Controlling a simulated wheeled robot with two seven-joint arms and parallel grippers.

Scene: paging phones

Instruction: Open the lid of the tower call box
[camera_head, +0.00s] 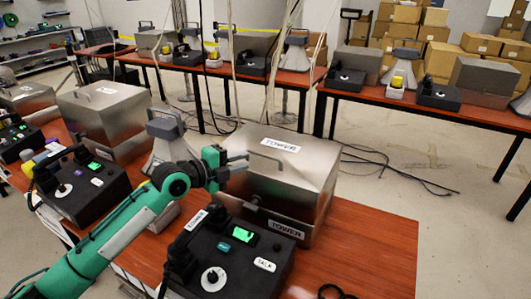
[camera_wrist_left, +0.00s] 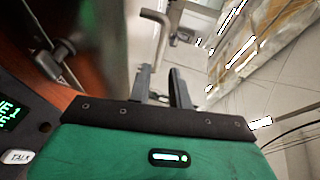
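The tower call box (camera_head: 300,190) is a brushed steel box with TOWER labels on its top and front. Its lid is down, with a bar handle (camera_head: 266,161) on top and a knob-like latch on the front. My left gripper (camera_head: 243,161) is at the lid's left side, beside the handle's near end, with its fingers apart. In the left wrist view, the fingers (camera_wrist_left: 163,88) show a gap with nothing clearly held, and the metal handle (camera_wrist_left: 160,45) rises just beyond them. I cannot tell whether they touch it. My right gripper is not in view.
A black phone unit (camera_head: 228,258) with a green display and TALK label sits before the box. A grey horn speaker (camera_head: 168,140) and another steel box (camera_head: 105,120) stand to the left. Bare red-brown table (camera_head: 375,250) lies to the right.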

